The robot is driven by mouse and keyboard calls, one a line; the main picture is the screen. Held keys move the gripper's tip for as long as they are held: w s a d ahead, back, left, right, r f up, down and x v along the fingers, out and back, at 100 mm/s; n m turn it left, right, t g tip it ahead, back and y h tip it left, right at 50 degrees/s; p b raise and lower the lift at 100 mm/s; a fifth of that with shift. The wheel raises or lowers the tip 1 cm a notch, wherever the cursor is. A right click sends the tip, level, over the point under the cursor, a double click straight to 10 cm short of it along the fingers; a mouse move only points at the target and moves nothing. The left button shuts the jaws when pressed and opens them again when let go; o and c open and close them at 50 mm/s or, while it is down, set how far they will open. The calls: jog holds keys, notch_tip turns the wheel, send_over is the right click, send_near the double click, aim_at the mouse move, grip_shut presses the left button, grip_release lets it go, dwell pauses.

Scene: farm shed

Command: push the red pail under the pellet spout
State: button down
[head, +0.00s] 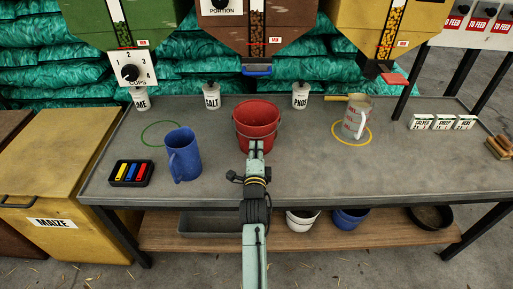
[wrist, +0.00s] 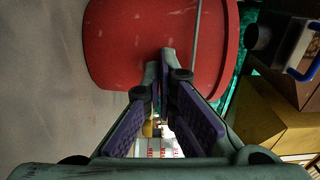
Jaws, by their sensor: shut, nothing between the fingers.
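The red pail (head: 257,118) stands upright on the grey workbench, in the middle, just in front of the spout with a blue handle (head: 257,69) under the brown hopper. I cannot read which hopper holds pellets. The pail wall also fills the top of the wrist view (wrist: 150,35), with its wire handle at the right. My gripper (head: 256,146) is at the near side of the pail, low on its wall. In the wrist view the fingers (wrist: 160,67) are shut and empty, their tips against or very near the red wall; contact is unclear.
A blue jug (head: 183,157) and a tray of coloured blocks (head: 131,173) stand left. A metal scoop cup (head: 356,118) stands in a yellow ring at right. A green ring (head: 163,133) is empty. White-labelled jars (head: 212,97) line the back. The bench around the pail is clear.

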jog(key=w+b, duration=0.3)
jog(key=w, duration=0.3)
jog(key=shift+w+d+f, duration=0.1)
jog(key=shift+w+f, duration=0.05)
jog(key=shift+w, duration=0.65)
jog(key=shift+s, duration=0.15)
